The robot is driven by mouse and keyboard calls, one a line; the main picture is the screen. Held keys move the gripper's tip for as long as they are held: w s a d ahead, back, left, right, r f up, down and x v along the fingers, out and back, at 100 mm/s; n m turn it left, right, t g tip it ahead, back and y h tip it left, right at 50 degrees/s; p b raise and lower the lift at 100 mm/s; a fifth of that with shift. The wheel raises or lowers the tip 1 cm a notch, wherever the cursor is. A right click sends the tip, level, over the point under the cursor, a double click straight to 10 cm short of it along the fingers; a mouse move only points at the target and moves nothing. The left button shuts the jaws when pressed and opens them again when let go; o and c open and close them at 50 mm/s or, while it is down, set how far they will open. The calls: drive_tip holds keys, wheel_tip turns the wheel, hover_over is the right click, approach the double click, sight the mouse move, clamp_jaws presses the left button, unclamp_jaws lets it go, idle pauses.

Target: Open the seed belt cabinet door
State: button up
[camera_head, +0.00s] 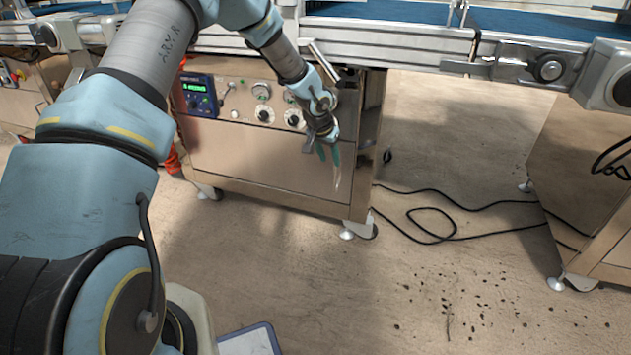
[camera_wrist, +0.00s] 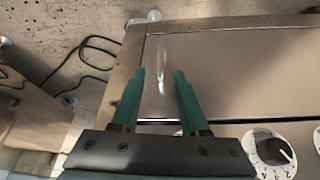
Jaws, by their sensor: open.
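The cabinet door (camera_head: 255,160) is a flat beige-metal panel under the control panel, and it looks shut. It also shows in the wrist view (camera_wrist: 235,75). A pale, slim handle (camera_wrist: 164,73) sits upright near the door's edge. In the head view the handle (camera_head: 338,175) shows just below my fingertips. My gripper (camera_head: 329,155) has green fingers, points down and is in front of the door's right part. In the wrist view my gripper (camera_wrist: 160,72) is open, with the handle seen between its fingertips. I cannot tell whether they touch it.
The control panel (camera_head: 235,102) with knobs and a blue display is above the door. A conveyor rail (camera_head: 400,45) runs overhead. Black cables (camera_head: 440,220) lie on the floor to the right. A second cabinet (camera_head: 585,190) stands at far right. The floor before the door is clear.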

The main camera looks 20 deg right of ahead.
sight(334, 175)
drive_tip(key=b+x, duration=0.1)
drive_tip(key=x, duration=0.4)
drive_tip(key=b+x, duration=0.1)
drive_tip(key=x, duration=0.5)
drive_tip(key=shift+w+d+f+b, duration=0.1)
drive_tip(key=shift+w+f+b, duration=0.05)
drive_tip(key=shift+w+b, duration=0.2)
drive_tip(key=shift+s, duration=0.1)
clamp_jaws()
idle(0.9)
